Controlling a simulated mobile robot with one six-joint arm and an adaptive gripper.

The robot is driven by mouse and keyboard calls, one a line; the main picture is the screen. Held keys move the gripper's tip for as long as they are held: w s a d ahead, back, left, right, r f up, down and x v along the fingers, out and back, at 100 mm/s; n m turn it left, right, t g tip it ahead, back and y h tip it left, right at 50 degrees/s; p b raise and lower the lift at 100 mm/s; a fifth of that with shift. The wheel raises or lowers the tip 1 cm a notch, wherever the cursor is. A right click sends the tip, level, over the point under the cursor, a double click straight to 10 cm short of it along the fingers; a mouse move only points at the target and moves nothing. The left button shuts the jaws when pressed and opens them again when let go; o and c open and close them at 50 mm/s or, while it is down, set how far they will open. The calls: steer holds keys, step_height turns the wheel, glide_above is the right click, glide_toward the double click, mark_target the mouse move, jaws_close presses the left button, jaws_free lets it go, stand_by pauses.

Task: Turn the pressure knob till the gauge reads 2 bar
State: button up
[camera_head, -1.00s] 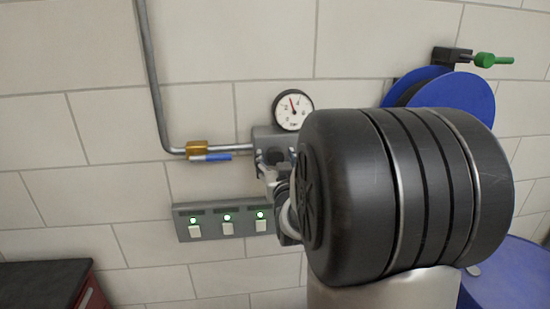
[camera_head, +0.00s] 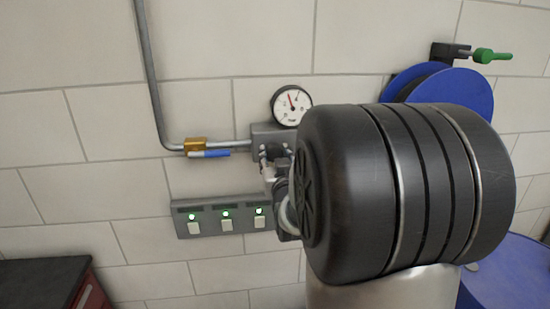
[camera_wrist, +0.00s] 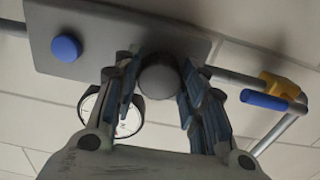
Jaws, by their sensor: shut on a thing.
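The round white gauge (camera_head: 291,106) sits on top of the grey wall unit (camera_head: 259,133). Its red needle points up and slightly left; the marks are too small to read exactly. In the wrist view the gauge (camera_wrist: 122,117) is partly hidden behind a finger. The dark round pressure knob (camera_wrist: 159,80) sits between the two fingers of my gripper (camera_wrist: 160,88), which is shut on it. In the head view my gripper (camera_head: 271,162) is at the unit, and my arm hides part of it.
A pipe with a brass valve and blue lever (camera_head: 209,154) runs left of the unit. A switch panel (camera_head: 226,219) with green lights is below. A blue button (camera_wrist: 66,48) shows on the unit. A blue hose reel (camera_head: 455,95) hangs at right.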

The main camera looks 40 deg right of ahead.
steer(key=n+b, duration=0.3)
steer(key=b, duration=0.2)
steer(key=shift+f+n, duration=0.15)
steer(key=shift+n, duration=0.15)
steer(key=n+b, duration=0.3)
steer(key=b, duration=0.1)
steer(key=shift+r+n, duration=0.2)
steer(key=shift+n, duration=0.2)
steer(key=o, duration=1.1)
steer(key=shift+d, duration=0.1)
steer(key=shift+c, duration=0.2)
